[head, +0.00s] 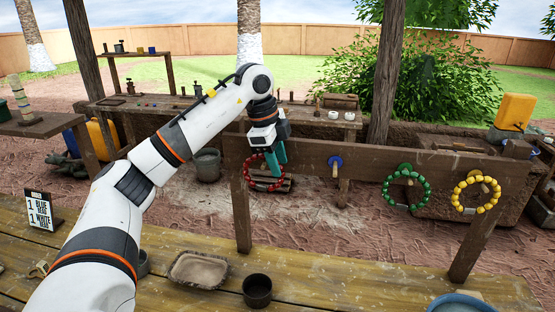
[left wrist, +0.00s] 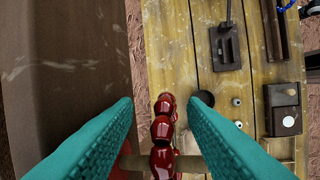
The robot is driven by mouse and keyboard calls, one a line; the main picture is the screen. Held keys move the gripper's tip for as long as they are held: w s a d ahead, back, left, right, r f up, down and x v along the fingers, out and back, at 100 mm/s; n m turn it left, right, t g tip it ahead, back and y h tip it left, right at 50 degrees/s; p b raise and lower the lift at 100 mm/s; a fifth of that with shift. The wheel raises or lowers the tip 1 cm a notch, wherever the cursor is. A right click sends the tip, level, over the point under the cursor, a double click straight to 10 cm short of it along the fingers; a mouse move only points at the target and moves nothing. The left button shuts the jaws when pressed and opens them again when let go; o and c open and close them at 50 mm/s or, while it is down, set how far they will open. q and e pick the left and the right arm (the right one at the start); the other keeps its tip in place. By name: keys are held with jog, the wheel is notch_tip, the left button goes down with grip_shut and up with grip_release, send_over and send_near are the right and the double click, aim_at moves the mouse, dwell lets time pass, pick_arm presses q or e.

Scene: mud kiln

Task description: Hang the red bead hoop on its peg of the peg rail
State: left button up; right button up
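The red bead hoop (head: 248,178) is at the left part of the peg rail (head: 305,152), hanging upright. In the left wrist view its red beads (left wrist: 162,130) lie between my fingers, with gaps on both sides. A pale wooden peg (left wrist: 190,163) runs from a reddish disc (left wrist: 125,160) on the rail across to the far side of the beads; the hoop appears to be around it. My left gripper (head: 277,158) has teal fingers and is open at the hoop's top; its fingertips (left wrist: 165,99) stand apart. My right gripper is not in view.
A bare peg with a blue disc (head: 335,161) is right of the red hoop. Green (head: 388,193) and yellow (head: 457,199) hoops hang further right. A tray (head: 198,270) and dark cup (head: 257,291) stand on the near table. A post (head: 239,200) supports the rail.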

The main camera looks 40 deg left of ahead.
pick_arm(q)
jog(key=v, duration=0.5)
jog(key=shift+r, duration=0.1)
jog(key=p+v, duration=0.1)
jog(key=v, duration=0.5)
jog(key=shift+s+r, duration=0.15)
jog(key=shift+r, duration=0.25)
jog(key=shift+a, duration=0.15)
